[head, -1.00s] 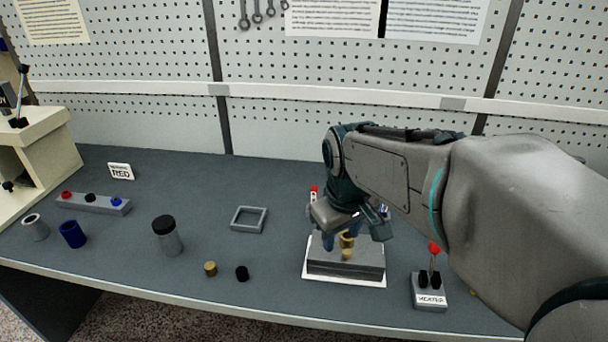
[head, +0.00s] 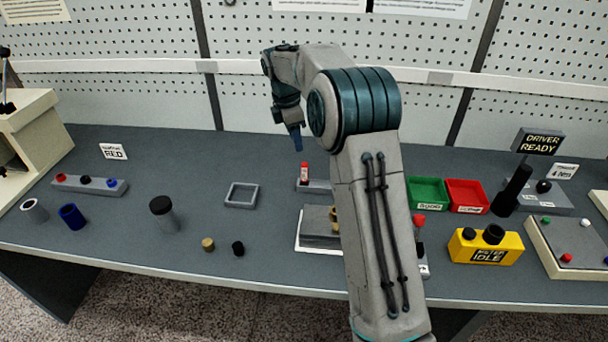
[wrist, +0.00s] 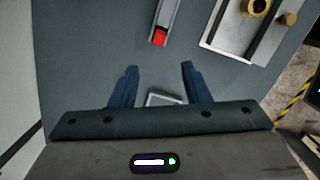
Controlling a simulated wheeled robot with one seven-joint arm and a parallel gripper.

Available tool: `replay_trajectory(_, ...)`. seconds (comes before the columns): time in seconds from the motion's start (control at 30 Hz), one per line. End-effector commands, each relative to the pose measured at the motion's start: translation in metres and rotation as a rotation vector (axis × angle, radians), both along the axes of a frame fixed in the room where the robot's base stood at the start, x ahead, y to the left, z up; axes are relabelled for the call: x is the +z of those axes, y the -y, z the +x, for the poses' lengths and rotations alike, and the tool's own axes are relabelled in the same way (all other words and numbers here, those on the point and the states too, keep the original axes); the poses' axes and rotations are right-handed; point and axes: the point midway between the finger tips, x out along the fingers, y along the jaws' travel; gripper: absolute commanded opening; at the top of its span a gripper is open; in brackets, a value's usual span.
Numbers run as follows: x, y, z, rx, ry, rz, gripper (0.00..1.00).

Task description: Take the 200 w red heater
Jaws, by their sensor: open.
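A small red-topped piece with a pale label (head: 304,173), which may be the red heater, stands in a grey holder (head: 318,186) behind the metal block. Its wattage is too small to read. In the wrist view a red end (wrist: 160,37) shows at the tip of a grey holder (wrist: 167,14). My gripper (head: 297,146) is raised above the table, behind and slightly left of that piece. In the wrist view my gripper (wrist: 159,68) has its two blue fingers apart with nothing between the tips, and the red end lies beyond them.
A metal block fixture (head: 318,222) with brass parts sits on a white plate. A grey square frame (head: 242,195) lies left of it. Green (head: 427,192) and red (head: 466,196) trays and a yellow tester (head: 486,247) stand right. My arm hides part of the table.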

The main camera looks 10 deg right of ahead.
Motion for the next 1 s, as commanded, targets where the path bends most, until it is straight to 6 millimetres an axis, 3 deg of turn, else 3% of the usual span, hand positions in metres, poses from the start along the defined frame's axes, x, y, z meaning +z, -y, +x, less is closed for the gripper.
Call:
replay_trajectory(0.4,-0.071,0.011,0.001,0.004,-0.005,0.0,0.43)
replay_trajectory(0.67,-0.09,0.017,0.002,0.003,-0.003,0.0,0.43)
replay_trajectory(1.0,-0.131,0.029,0.003,0.004,-0.002,0.0,0.43)
